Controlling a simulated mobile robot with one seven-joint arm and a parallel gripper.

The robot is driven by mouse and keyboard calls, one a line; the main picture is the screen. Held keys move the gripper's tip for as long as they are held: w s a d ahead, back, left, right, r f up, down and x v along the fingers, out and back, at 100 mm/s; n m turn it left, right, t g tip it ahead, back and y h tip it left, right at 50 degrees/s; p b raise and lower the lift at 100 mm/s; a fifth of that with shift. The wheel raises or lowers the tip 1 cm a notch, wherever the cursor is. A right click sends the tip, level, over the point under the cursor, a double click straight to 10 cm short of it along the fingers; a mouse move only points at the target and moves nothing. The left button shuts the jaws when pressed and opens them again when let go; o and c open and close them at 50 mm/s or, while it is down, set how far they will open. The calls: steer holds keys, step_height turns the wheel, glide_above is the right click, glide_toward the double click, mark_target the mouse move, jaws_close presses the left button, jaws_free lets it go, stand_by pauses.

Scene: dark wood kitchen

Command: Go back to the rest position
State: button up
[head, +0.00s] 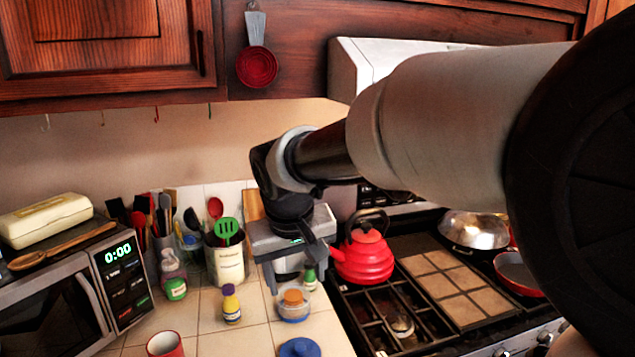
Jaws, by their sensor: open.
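My gripper (294,278) hangs over the tiled counter, left of the stove, with its fingers pointing down. It is open, with nothing seen held between the fingers. A small green-capped bottle (310,279) and a glass jar with an orange lid (294,306) stand just below and behind it. My arm reaches in from the right and covers much of the upper right of the view.
A red kettle (364,258) sits on the stove right beside my gripper. A utensil crock (225,262), a yellow bottle (231,304) and a microwave (62,300) stand to the left. A blue lid (301,348) and red mug (165,345) are in front. Cabinets (110,45) hang above.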

steer(key=s+d+r+m+t+p, duration=0.1)
steer(key=s+d+m, duration=0.3)
steer(key=s+d, duration=1.3)
steer(key=shift+s+d+r, duration=0.4)
steer(key=shift+s+r, duration=0.45)
steer(key=shift+s, duration=0.4)
